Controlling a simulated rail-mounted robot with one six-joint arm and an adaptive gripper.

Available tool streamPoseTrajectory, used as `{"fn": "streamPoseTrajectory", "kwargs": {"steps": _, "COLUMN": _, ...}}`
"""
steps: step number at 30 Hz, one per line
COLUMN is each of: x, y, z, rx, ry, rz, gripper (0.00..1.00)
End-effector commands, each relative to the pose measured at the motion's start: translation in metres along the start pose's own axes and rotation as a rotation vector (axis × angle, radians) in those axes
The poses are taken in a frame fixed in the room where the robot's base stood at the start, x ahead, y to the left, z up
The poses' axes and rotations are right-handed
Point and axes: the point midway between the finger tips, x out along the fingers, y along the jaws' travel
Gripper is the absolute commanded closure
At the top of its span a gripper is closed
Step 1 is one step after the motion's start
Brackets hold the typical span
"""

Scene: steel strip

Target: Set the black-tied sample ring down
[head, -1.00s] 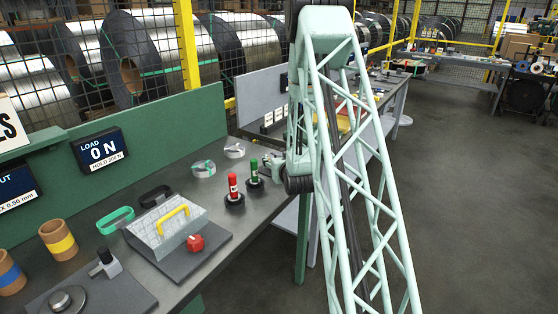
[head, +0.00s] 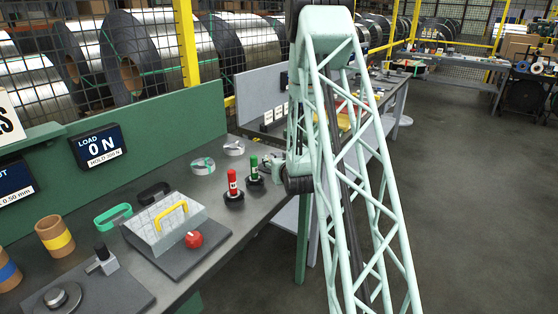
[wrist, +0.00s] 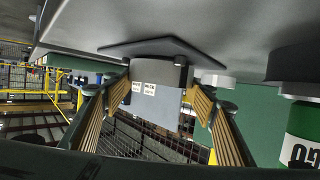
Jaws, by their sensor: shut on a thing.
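My gripper (wrist: 158,88) shows in the wrist view, its two ribbed brown fingers on either side of a dark grey rounded piece (wrist: 155,74). This piece looks like the sample ring seen edge-on; I cannot make out its black tie. It is close against a dark flat plate (wrist: 170,47) on the bench; I cannot tell whether they touch. In the head view my gripper (head: 270,165) is mostly hidden behind my arm, beside the green marker, and the held ring cannot be made out. A green-tied ring (head: 203,166) and another steel ring (head: 233,147) lie on the bench.
A red marker (head: 232,184) and a green marker (head: 253,169) stand in black bases close to my gripper. A sloped block with a yellow handle (head: 172,209) and a red knob (head: 194,239) sit nearer. A grey panel (head: 256,97) stands behind; bare bench lies around the rings.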

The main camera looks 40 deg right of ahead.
Motion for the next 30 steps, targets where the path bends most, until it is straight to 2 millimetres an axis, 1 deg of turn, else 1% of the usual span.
{"fn": "streamPoseTrajectory", "kwargs": {"steps": 23, "x": 0.002, "y": 0.0001, "z": 0.0052, "rx": 0.0, "ry": 0.002, "rz": 0.0, "gripper": 0.65}}
{"fn": "streamPoseTrajectory", "kwargs": {"steps": 24, "x": 0.0019, "y": 0.0001, "z": 0.0048, "rx": 0.0, "ry": 0.002, "rz": 0.0, "gripper": 0.45}}
{"fn": "streamPoseTrajectory", "kwargs": {"steps": 28, "x": 0.0018, "y": 0.0, "z": 0.0049, "rx": 0.0, "ry": 0.001, "rz": 0.0, "gripper": 0.34}}
{"fn": "streamPoseTrajectory", "kwargs": {"steps": 30, "x": 0.0018, "y": 0.0, "z": 0.0051, "rx": 0.0, "ry": 0.001, "rz": 0.0, "gripper": 0.32}}
